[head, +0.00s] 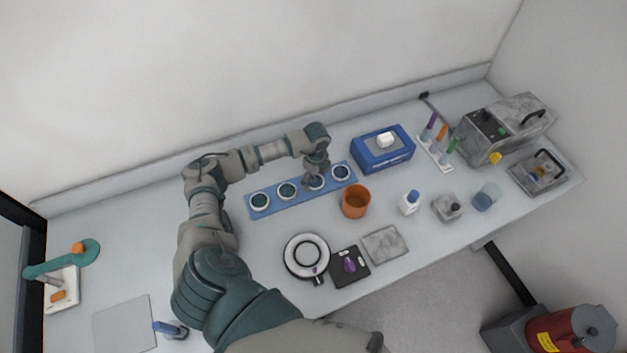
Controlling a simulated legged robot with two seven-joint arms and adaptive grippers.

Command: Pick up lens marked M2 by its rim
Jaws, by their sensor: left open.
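A long blue tray (273,207) holds a row of several round lenses with pale rims and dark glass. From left to right they are the first lens (259,200), the second lens (287,191), the third lens (318,183) and the last lens (342,173). The markings are too small to read, so I cannot tell which one is M2. My left gripper (311,183) is open and points down at the third lens, partly hiding it. I cannot tell whether the fingers touch its rim. My right gripper is not in view.
An orange cup (355,202) stands just right of the tray's front. A blue box (382,155) stands behind right. A round white-rimmed device (307,257), a black pad (349,267) and a grey plate (385,245) lie in front.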

